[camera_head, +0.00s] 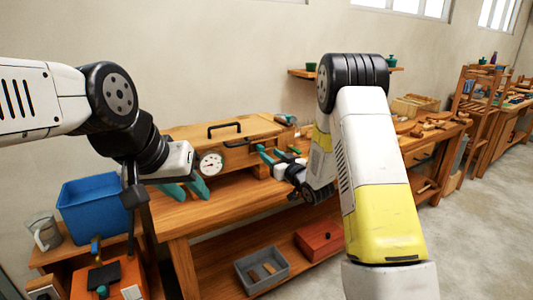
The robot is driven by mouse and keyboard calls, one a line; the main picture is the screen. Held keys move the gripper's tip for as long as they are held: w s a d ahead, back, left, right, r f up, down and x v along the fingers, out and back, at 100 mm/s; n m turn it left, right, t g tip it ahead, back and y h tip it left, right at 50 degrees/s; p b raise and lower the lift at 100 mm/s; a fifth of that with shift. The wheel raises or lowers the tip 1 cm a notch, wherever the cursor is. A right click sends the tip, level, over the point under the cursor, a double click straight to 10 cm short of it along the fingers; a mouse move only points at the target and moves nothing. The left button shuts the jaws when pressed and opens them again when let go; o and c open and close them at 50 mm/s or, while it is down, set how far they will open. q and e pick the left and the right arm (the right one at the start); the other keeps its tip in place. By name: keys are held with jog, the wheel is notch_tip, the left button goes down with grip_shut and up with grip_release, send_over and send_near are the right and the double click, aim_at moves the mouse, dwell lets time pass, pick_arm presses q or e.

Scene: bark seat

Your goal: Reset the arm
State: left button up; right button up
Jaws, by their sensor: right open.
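My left arm comes in from the left edge and bends down at a black joint. My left gripper (186,190) has teal fingers that point down over the left front of the wooden workbench (225,207). Its fingers look apart, with nothing seen between them. My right arm rises from the bottom right, bends at a black elbow and comes down to the bench. My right gripper (280,156) has teal fingers spread open beside the right end of the wooden box (245,130). It looks empty. Part of its wrist is hidden behind my forearm.
The box has a black handle and a round gauge (211,163). A blue bin (95,207) and a clear jug (44,232) stand at left. A grey tray (261,271) and a red box (319,240) sit on the lower shelf. Open floor (477,235) lies at right.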

jog(key=shift+s+d, duration=0.1)
jog(key=shift+s, duration=0.1)
jog(key=s+d+r+m+g+h, duration=0.35)
jog(key=s+d+r+h, duration=0.35)
jog(key=s+d+r, duration=0.5)
jog(key=s+m+g, duration=0.2)
jog(key=s+g, duration=0.4)
jog(key=s, duration=2.2)
jog(key=shift+a+r, duration=0.35)
jog(key=shift+r, duration=0.1)
jog(key=shift+c, duration=0.2)
